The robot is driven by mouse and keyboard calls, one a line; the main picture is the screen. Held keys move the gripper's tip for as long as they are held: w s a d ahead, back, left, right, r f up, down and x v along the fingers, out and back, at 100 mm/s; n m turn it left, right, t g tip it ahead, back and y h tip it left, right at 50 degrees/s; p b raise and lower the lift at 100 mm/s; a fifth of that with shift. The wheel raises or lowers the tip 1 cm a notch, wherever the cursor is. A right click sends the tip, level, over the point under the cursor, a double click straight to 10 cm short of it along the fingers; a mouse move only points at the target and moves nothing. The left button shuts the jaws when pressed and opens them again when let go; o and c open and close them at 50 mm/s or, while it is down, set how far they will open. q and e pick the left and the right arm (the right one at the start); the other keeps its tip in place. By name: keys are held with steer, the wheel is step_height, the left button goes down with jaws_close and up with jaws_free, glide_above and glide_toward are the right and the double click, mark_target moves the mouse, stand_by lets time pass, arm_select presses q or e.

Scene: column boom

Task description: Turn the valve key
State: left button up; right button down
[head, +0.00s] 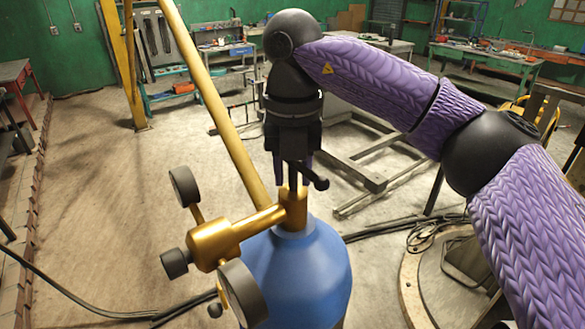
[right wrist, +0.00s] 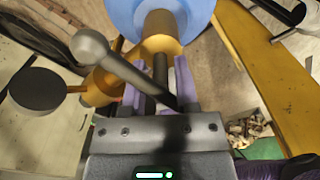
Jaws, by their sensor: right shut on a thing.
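The blue gas cylinder (head: 300,275) stands upright, with a brass valve (head: 294,207) on its neck. The dark valve key (head: 313,176) rises from the valve top, and its cross bar ends in a round knob at right. My right gripper (head: 293,168) points down from above and is shut on the key. In the right wrist view the purple-lined fingers (right wrist: 160,88) stand on both sides of the key's stem; the grey bar of the key (right wrist: 127,70) slants up left to its ball. The bar's other end is hidden at the gripper. My left gripper is out of view.
A brass regulator (head: 222,240) with gauges (head: 243,293) juts left from the valve. A yellow slanted post (head: 222,120) stands behind the cylinder. A metal frame (head: 375,180) and black hoses (head: 400,228) lie on the floor at right. Floor at left is mostly clear.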

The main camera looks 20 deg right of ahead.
steer(key=shift+c, duration=2.2)
jaws_free()
steer(key=shift+r, duration=0.1)
step_height(320, 180, up, 9)
steer(key=shift+p, duration=0.65)
steer(key=shift+r, duration=0.4)
steer(key=shift+r, duration=0.1)
